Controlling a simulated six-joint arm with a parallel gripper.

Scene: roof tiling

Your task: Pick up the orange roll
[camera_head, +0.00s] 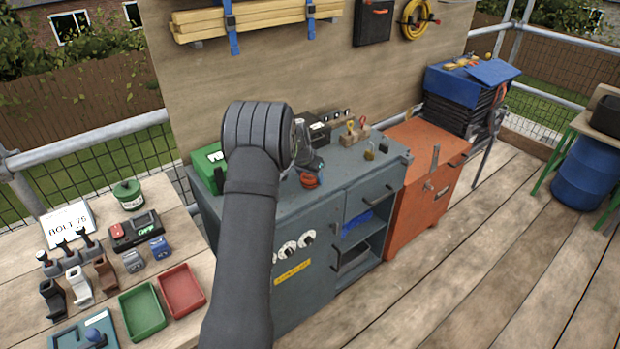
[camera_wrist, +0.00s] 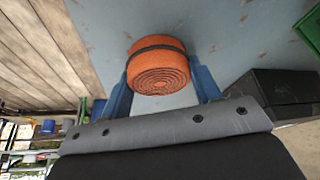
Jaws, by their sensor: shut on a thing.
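The orange roll (camera_wrist: 160,72) is a coiled strip with a dark band around it. In the wrist view it sits between the two blue fingers of my gripper (camera_wrist: 162,86), which is shut on it. In the head view the orange roll (camera_head: 310,181) shows just below my gripper (camera_head: 312,170), over the grey cabinet top (camera_head: 345,178). My arm hides part of the gripper there. I cannot tell whether the roll touches the cabinet top or hangs just above it.
A green box (camera_head: 206,170) stands on the cabinet left of my arm. Padlocks (camera_head: 369,155) and small wooden-based items stand to the right. An orange cabinet (camera_head: 425,170) adjoins on the right. A wooden table at left holds red (camera_head: 181,291) and green (camera_head: 142,312) trays.

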